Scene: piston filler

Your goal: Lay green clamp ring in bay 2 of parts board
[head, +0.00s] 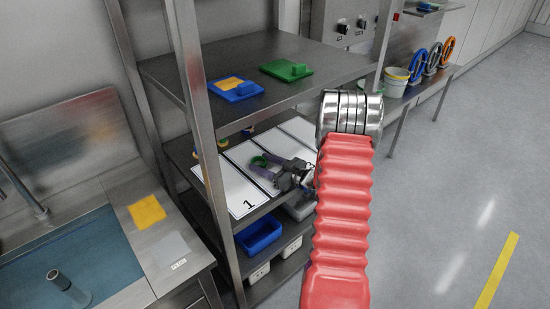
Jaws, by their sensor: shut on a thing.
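The parts board (235,190) is white with dark dividing lines and lies on the middle shelf of the steel rack. The numeral 1 shows on its near left bay; other numerals are hidden or unreadable. My gripper (261,165) reaches in from the right over the bays beside bay 1. Its purple-grey jaws are shut on the green clamp ring (258,161), part of which shows between and beside them. The ring is over or on the board; I cannot tell if it touches. My gripper and arm hide part of the board's right side.
Rack posts and the upper shelf (325,68), holding blue and green items, frame the board closely. Small coloured pieces (222,143) sit at the board's back. A blue bin (259,236) is below. Right, a bench holds a bucket (396,82) and blue, grey and orange rings (418,64).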

